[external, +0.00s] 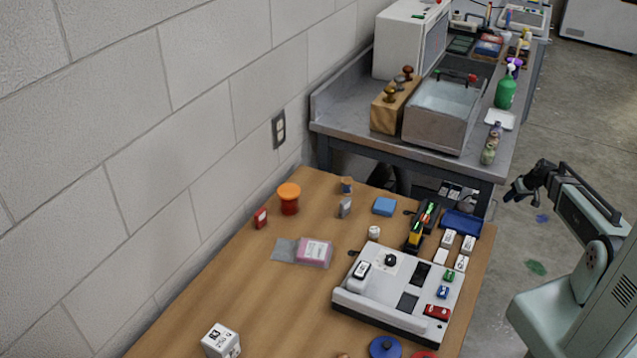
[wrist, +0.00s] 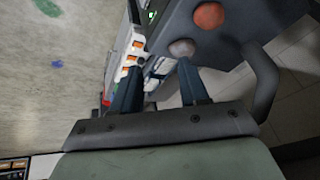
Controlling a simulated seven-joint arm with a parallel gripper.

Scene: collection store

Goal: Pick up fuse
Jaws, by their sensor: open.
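I cannot tell for sure which item is the fuse; the parts are too small to identify. Candidates are the small white blocks (external: 448,238) at the table's right side, and the green (external: 449,275), blue (external: 442,292) and red (external: 437,311) pieces on a white control panel (external: 345,302). My gripper (external: 514,190) is open and empty, raised to the right of the table, apart from all these items. In the wrist view its two dark blue fingers (wrist: 160,85) are spread, with nothing clearly held between them.
The wooden table (external: 215,285) also holds an orange-lidded jar (external: 289,196), a pink package (external: 314,252), a blue block (external: 384,206) and a white labelled box (external: 221,341). A metal bench (external: 350,108) with a steel basin (external: 433,127) stands behind. The table's left middle is clear.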

